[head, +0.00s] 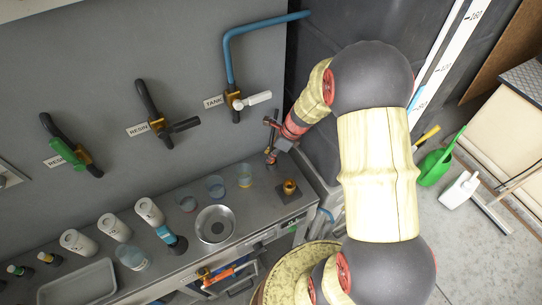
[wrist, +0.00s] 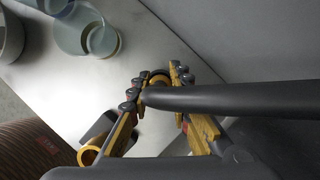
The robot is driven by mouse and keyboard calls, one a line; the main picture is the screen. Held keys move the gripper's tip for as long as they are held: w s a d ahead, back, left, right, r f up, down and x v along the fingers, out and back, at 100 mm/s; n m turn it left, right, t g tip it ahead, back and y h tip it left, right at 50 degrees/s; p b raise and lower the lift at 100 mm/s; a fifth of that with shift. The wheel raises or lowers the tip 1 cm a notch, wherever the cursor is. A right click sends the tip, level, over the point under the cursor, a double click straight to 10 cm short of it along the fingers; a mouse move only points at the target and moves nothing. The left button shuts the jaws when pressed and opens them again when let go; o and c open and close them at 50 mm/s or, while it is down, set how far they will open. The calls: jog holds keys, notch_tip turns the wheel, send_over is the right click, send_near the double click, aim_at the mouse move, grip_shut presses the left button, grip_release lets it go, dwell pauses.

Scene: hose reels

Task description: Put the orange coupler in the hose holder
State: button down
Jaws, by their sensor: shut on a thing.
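My gripper (head: 271,154) is above the back right end of the grey counter, close to the wall. A long dark bar (wrist: 240,98) runs from between the fingers to the right. An open orange-brown ring on a dark base (head: 290,187), possibly the hose holder, stands on the counter below my gripper. It also shows at the lower left of the wrist view (wrist: 90,153), apart from the fingers.
Beakers (head: 245,175) and a round metal dish (head: 215,224) stand left of the ring. White bottles (head: 149,211) and a grey tray (head: 78,284) are farther left. Valves with handles (head: 236,100) stick out from the wall above the counter.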

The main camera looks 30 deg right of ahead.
jog(key=shift+f, duration=0.1)
jog(key=c, duration=1.6)
grip_release()
jog(key=shift+c, duration=0.2)
jog(key=s+a+r+n+p, duration=0.1)
jog(key=s+a+r+n, duration=0.3)
jog(key=r, duration=0.6)
jog(key=s+a+r+n+p, duration=0.15)
jog(key=r+n, duration=0.35)
jog(key=r, duration=0.5)
jog(key=s+a+r+n+t+h, duration=0.1)
jog(key=s+a+r+n, duration=0.1)
jog(key=s+r+n, duration=0.5)
jog(key=s+a+r+n+t+h, duration=0.1)
jog(key=s+a+r+n+h, duration=0.1)
jog(key=s+r+n, duration=0.5)
jog(key=s+a+n, duration=0.1)
jog(key=s+n, duration=0.2)
jog(key=n, duration=0.1)
jog(key=shift+r, duration=0.15)
